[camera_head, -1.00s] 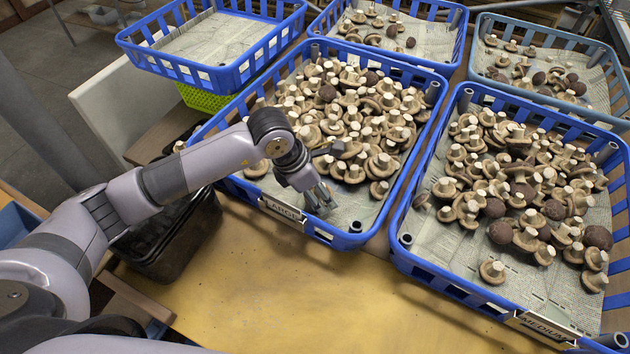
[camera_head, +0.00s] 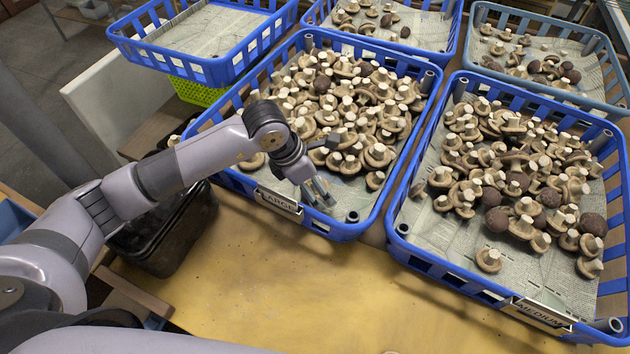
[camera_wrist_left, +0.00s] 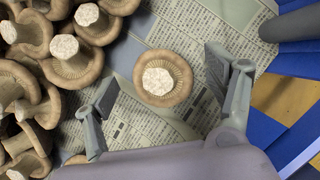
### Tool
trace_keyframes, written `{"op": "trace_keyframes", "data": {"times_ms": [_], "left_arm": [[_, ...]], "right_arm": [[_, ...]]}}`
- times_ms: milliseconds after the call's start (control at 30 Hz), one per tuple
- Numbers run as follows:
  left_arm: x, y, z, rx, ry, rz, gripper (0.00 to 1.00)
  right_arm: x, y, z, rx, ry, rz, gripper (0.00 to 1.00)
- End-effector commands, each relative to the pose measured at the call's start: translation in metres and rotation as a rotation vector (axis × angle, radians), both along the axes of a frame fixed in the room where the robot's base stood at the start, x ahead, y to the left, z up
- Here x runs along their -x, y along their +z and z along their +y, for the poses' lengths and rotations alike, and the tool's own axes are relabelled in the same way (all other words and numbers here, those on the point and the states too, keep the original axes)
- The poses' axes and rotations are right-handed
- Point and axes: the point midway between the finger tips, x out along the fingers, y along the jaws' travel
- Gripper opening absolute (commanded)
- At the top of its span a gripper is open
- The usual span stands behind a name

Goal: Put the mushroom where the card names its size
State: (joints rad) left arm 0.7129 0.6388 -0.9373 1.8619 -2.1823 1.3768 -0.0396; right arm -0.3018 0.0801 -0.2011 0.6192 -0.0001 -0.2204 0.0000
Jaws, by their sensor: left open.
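My left gripper (camera_head: 318,194) is open and empty, pointing down inside the near corner of the blue crate (camera_head: 352,231) with the LARGE card (camera_head: 279,203). In the left wrist view, a single brown mushroom (camera_wrist_left: 163,82) with a pale upturned stem lies on newspaper, between and below the spread fingers (camera_wrist_left: 160,86). The head view hides this mushroom behind my gripper. A second blue crate (camera_head: 437,268) to the right carries the MEDIUM card (camera_head: 543,313). Both crates hold many mushrooms. My right gripper is out of view.
More mushrooms (camera_wrist_left: 70,60) crowd the left of the wrist view. A blue crate (camera_head: 210,72) at the back left shows bare newspaper. Two more crates with mushrooms stand behind. A dark bin (camera_head: 170,235) stands left, and the yellow tabletop (camera_head: 290,300) in front is clear.

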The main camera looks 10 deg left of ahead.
Motion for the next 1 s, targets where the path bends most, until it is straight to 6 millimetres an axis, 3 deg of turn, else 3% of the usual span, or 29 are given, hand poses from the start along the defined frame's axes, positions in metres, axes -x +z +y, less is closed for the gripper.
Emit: {"op": "trace_keyframes", "data": {"times_ms": [333, 700, 1000], "left_arm": [[0.002, 0.011, 0.004, -0.001, 0.000, -0.003, 0.78], [0.017, 0.081, 0.028, -0.001, 0.000, -0.005, 0.78], [0.025, 0.110, 0.038, -0.001, 0.000, -0.001, 0.78]], "right_arm": [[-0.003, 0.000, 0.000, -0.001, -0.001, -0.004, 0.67], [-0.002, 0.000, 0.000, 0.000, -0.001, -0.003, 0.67], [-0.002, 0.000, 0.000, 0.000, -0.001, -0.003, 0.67]]}}
